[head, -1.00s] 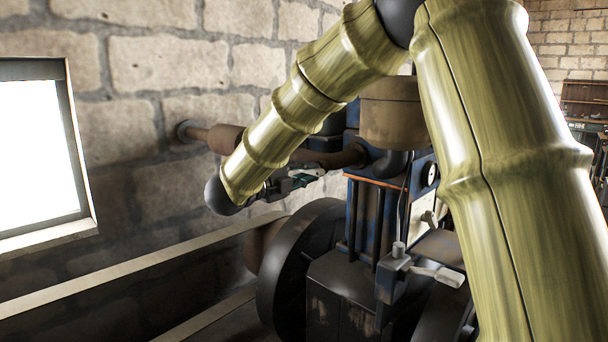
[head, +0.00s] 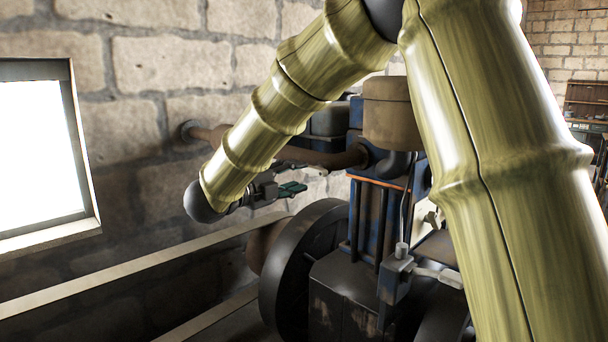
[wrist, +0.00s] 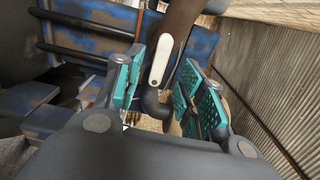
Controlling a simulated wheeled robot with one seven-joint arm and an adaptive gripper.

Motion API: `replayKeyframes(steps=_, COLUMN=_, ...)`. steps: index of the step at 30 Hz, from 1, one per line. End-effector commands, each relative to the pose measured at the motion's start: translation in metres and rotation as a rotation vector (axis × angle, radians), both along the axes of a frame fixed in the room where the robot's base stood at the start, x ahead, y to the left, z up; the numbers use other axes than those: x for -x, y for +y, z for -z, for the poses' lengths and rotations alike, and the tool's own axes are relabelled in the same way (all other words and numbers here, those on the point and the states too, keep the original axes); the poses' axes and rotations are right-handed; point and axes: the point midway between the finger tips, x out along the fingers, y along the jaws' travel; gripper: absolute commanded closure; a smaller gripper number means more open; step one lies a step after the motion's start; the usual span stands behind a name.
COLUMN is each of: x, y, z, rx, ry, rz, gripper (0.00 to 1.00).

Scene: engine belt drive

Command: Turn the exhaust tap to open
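The exhaust pipe (head: 325,157) is a brown, dark-ended pipe running from the wall to the engine. In the wrist view the dark pipe (wrist: 180,25) carries a pale, flat tap lever (wrist: 160,60), lying nearly along the pipe with its rounded end toward me. My gripper (wrist: 161,80) is open, with teal pads on both sides of the lever in the picture. The lever looks farther off than the pads; I cannot tell whether anything touches.
The blue engine (head: 365,215) stands right of my gripper, with a dark flywheel (head: 300,265) below it. A brick wall (head: 140,130) with a bright window (head: 40,150) is behind. A pale rail (head: 130,265) crosses the lower left.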

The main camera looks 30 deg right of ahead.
Motion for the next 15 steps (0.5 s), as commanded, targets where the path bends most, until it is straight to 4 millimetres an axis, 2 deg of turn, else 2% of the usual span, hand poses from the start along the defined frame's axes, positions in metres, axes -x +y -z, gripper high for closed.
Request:
replayKeyframes(steps=3, x=0.008, y=0.022, z=0.0, rx=0.002, ry=0.0, rz=-0.001, gripper=0.61)
replayKeyframes(steps=9, x=0.017, y=0.05, z=0.0, rx=0.002, ry=-0.001, rz=-0.001, gripper=0.61)
replayKeyframes(steps=15, x=0.023, y=0.064, z=0.0, rx=0.0, ry=0.0, rz=0.001, gripper=0.61)
